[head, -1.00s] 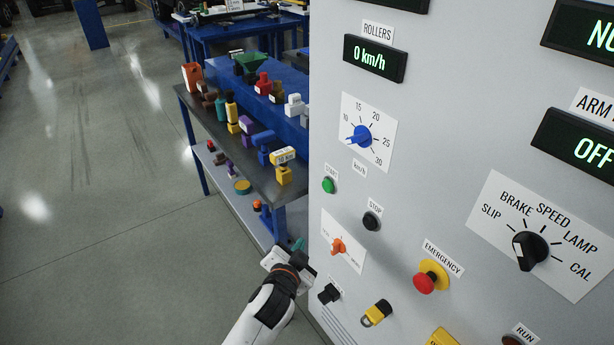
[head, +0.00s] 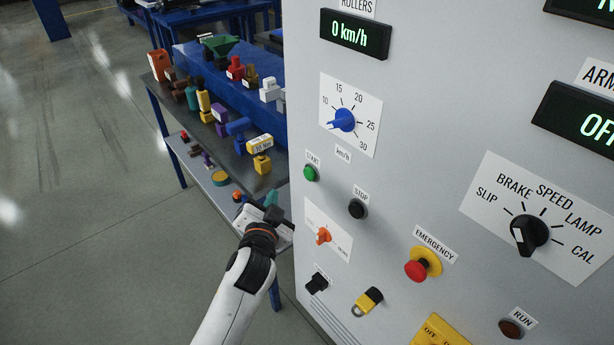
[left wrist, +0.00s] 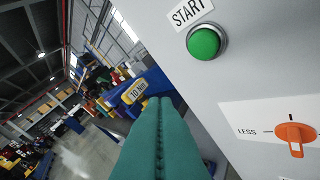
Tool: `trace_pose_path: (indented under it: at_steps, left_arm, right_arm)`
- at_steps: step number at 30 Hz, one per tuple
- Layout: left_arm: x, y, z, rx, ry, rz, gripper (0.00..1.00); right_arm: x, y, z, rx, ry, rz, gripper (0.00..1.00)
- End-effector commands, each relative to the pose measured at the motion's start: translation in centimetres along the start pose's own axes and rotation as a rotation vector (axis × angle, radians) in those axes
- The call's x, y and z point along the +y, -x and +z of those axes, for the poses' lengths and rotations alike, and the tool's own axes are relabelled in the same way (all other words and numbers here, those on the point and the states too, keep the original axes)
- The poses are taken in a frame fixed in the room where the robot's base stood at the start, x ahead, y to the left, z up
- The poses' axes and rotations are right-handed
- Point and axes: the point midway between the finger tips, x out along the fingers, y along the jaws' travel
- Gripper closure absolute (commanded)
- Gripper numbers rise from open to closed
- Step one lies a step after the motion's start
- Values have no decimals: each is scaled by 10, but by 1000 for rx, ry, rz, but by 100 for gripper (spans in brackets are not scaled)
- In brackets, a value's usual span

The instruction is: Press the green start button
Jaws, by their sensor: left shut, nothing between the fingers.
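The green start button (head: 311,173) is on the grey cabinet front (head: 400,150), under a START label and left of the black stop button (head: 357,208). In the left wrist view the green start button (left wrist: 204,43) shows large at the upper right, in a metal ring. My left gripper (head: 274,214) is shut and empty, below and left of the button, apart from it. Its green-padded fingers (left wrist: 160,140) lie together in the left wrist view. My right gripper is in neither view.
An orange knob (head: 323,236), a blue dial (head: 342,120), a red emergency button (head: 416,270) and a black selector (head: 528,235) sit on the cabinet. Left of it stands a workbench (head: 232,165) with several tools and blocks. The floor at the left is clear.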

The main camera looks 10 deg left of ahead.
Motion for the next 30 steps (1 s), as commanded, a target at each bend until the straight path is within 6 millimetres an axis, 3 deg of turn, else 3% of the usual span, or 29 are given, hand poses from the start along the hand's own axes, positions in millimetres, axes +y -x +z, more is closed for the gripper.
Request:
trace_pose_path:
  at_steps: [9, 15, 30]
  left_arm:
    - [-25, -32, 23, -4, 0, -1, 100]
    - [-33, -45, 33, -2, 0, 0, 100]
    - [-36, -49, 37, -1, 0, 0, 100]
  right_arm:
    - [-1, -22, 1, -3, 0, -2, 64]
    - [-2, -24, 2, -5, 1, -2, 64]
    - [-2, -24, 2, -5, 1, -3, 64]
